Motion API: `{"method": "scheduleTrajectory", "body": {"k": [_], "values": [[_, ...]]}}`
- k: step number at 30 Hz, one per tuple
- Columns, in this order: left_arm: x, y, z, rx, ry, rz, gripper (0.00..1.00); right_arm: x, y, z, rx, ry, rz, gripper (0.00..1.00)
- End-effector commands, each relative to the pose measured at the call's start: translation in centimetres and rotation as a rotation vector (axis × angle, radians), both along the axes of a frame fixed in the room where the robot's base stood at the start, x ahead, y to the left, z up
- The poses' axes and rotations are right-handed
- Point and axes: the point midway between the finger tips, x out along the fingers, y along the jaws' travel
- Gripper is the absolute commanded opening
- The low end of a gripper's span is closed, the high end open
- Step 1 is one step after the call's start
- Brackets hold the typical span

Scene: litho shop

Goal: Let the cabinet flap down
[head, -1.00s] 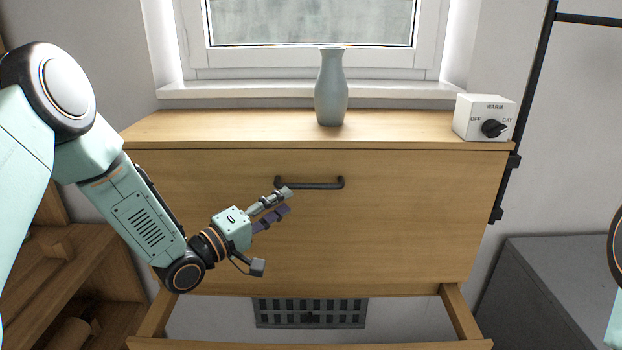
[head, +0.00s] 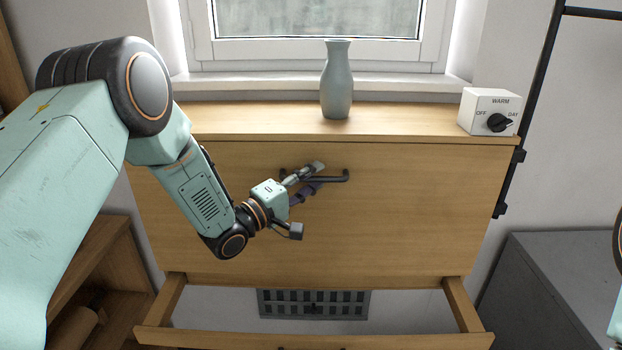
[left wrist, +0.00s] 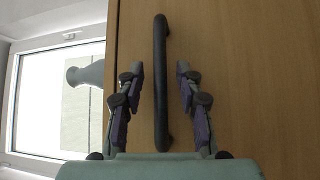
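The cabinet flap (head: 390,225) is a wide wooden front panel that stands upright, closed against the cabinet. Its dark bar handle (head: 335,178) is fixed near the panel's upper middle. My left gripper (head: 312,178) is at the handle's left half. In the left wrist view the fingers of the left gripper (left wrist: 160,85) are apart, one on each side of the handle (left wrist: 160,60), with a gap on both sides. I cannot tell how deep the handle sits between them. My right gripper is not in view.
A grey-blue vase (head: 337,85) and a white dial box (head: 489,112) stand on the cabinet top (head: 260,120). A grey box (head: 555,285) stands at right.

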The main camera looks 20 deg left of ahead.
Motion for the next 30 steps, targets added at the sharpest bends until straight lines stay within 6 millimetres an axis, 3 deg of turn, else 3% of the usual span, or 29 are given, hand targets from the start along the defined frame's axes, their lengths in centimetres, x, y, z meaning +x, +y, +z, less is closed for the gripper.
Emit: {"method": "scheduleTrajectory", "body": {"k": [7,19,30], "values": [[0.06,-0.01,-0.02,0.000,0.000,0.000,0.35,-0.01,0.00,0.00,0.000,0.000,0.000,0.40],[0.04,0.04,-0.03,0.000,0.001,0.001,0.01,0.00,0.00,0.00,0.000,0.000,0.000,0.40],[0.05,0.08,-0.02,-0.001,0.000,0.003,0.00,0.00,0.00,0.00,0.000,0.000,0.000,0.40]]}}
